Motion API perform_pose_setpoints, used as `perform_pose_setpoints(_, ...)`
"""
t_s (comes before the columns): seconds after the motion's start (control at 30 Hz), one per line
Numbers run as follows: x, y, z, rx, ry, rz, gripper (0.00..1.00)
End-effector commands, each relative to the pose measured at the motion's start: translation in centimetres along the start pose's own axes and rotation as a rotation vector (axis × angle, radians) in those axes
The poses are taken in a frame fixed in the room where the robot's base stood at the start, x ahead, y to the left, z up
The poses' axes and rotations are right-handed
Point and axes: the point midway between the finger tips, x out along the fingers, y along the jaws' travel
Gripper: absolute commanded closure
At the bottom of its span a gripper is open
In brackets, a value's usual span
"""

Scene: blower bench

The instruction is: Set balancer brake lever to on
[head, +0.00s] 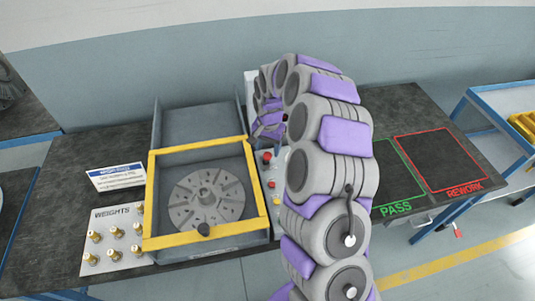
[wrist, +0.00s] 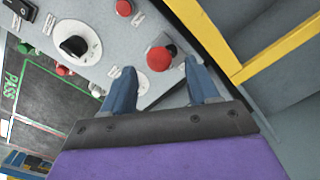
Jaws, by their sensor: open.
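A lever with a round red knob (wrist: 160,58) and a dark base stands on the grey control panel (wrist: 100,75) in the wrist view; I take it for the brake lever. No label on it is readable. My gripper (wrist: 160,68) is open, its two blue-grey fingers on either side of the red knob in the picture. I cannot tell whether they touch it or hover above it. In the head view the panel (head: 283,158) with red knobs is partly hidden behind my arm, and my gripper's fingertips are not clear.
A black rotary knob (wrist: 74,46) on a white disc and a red button (wrist: 124,7) are nearby on the panel. The yellow-framed balancer guard (head: 200,152) is beside it, over a slotted rotor (head: 190,212). Weights (head: 112,232) sit left; the PASS area (head: 395,180) is right.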

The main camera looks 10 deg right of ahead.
Motion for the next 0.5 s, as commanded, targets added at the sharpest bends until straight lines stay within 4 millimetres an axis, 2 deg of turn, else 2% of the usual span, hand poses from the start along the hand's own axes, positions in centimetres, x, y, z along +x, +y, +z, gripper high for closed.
perform_pose_setpoints(0.03, 1.0, 0.1, 0.1, 0.0, -0.003, 0.002, 0.41)
perform_pose_setpoints(0.2, 2.7, 0.0, 0.0, -0.001, 0.001, 0.0, 0.41)
perform_pose_setpoints(0.5, 3.4, 0.0, 0.0, -0.001, 0.003, -0.001, 0.41)
